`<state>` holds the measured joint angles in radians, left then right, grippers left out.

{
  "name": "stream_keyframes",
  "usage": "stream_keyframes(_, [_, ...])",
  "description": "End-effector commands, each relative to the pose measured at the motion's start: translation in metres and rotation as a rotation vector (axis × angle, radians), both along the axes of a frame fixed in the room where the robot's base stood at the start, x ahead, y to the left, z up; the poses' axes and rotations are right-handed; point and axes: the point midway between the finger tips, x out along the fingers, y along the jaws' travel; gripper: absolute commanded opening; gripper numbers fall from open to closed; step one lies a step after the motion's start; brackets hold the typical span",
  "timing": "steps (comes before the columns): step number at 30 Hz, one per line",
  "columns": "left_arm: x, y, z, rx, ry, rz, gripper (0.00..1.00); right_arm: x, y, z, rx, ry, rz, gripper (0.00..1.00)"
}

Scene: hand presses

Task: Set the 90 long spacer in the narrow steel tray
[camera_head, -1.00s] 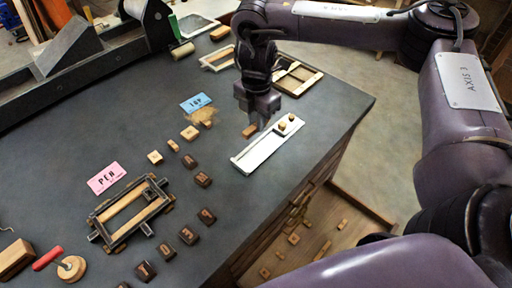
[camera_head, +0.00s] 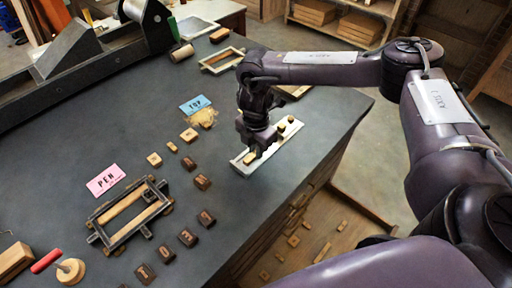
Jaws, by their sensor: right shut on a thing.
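The narrow steel tray (camera_head: 270,151) lies near the right edge of the grey bench top, running from lower left to upper right. My right gripper (camera_head: 251,151) points down over its lower left end. It is shut on a small wooden spacer (camera_head: 249,158), which shows below the fingers at the tray's near end. I cannot tell whether the spacer touches the tray floor, and any number on it is too small to read. My left gripper is not in view.
Several dark type blocks (camera_head: 206,218) and a wooden frame (camera_head: 129,214) lie left of the tray. Pink (camera_head: 105,180) and blue (camera_head: 196,105) cards lie farther left. An open drawer (camera_head: 345,225) with loose pieces is below the bench's right edge.

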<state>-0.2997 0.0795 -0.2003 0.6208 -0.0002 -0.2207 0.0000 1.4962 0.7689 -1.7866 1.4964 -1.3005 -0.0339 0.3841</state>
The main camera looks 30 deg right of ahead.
Motion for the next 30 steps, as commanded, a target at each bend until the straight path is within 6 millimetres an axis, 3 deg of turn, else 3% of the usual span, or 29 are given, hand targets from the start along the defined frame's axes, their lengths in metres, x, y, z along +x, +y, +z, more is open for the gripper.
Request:
stream_keyframes(3, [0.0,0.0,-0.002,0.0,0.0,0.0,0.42,0.0,0.0,-0.003,0.0,0.001,0.0,0.0])
stream_keyframes(4, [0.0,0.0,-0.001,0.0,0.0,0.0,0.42,0.0,0.0,-0.003,0.0,0.0,0.0,0.18])
stream_keyframes(6, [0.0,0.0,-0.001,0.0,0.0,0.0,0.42,0.0,0.0,-0.002,0.0,0.0,0.0,0.24])
stream_keyframes(17, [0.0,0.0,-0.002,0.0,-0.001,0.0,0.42,0.001,0.0,0.004,0.002,-0.002,0.0,0.24])
stream_keyframes(24, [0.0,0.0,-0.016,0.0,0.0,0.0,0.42,0.002,0.0,0.046,0.002,-0.006,0.001,0.24])
stream_keyframes(30, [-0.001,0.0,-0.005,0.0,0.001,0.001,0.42,0.002,0.0,0.092,-0.001,-0.006,0.002,0.24])
